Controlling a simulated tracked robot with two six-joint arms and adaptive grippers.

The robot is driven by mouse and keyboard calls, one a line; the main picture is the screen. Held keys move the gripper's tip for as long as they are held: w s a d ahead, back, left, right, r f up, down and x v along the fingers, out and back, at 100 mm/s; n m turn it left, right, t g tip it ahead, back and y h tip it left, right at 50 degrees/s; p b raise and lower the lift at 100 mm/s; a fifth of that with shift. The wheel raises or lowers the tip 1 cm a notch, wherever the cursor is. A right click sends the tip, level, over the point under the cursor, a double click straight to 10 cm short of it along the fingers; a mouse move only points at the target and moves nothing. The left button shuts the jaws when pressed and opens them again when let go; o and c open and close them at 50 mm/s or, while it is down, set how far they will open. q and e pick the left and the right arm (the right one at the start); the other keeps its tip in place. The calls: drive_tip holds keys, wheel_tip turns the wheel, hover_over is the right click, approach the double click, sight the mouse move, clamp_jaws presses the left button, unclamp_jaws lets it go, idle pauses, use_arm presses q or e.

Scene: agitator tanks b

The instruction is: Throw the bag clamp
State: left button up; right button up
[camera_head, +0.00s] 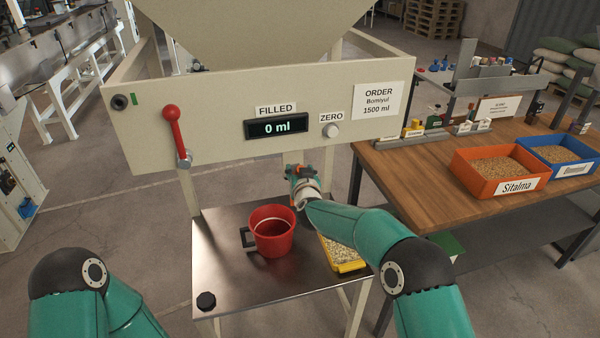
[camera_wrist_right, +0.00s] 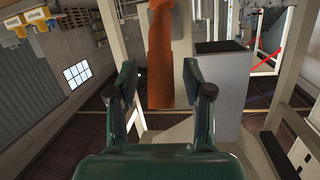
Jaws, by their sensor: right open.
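An orange upright bar or lever (camera_wrist_right: 160,55) stands ahead of my right gripper in the right wrist view, between the two fingertips. It may be the bag clamp's handle, but I cannot tell for sure. My right gripper (camera_head: 296,173) is under the cream panel in the head view, above and behind the red bucket. Its fingers (camera_wrist_right: 150,70) are open and empty, apart on both sides of the orange piece; contact is not visible. A red lever (camera_head: 173,130) with a round knob stands upright on the panel's left side. My left gripper is out of the head view.
The panel's display (camera_head: 276,126) reads 0 ml. The red bucket (camera_head: 272,240) stands on the metal table (camera_head: 225,285), beside a yellow tray (camera_head: 348,266) of pale grains. A wooden bench (camera_head: 400,195) with orange (camera_head: 463,172) and blue (camera_head: 528,145) bins is at right.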

drive_tip(key=shift+s, duration=0.15)
drive_tip(key=v, duration=1.1)
drive_tip(key=shift+s, duration=0.35)
drive_tip(key=shift+c, duration=0.4)
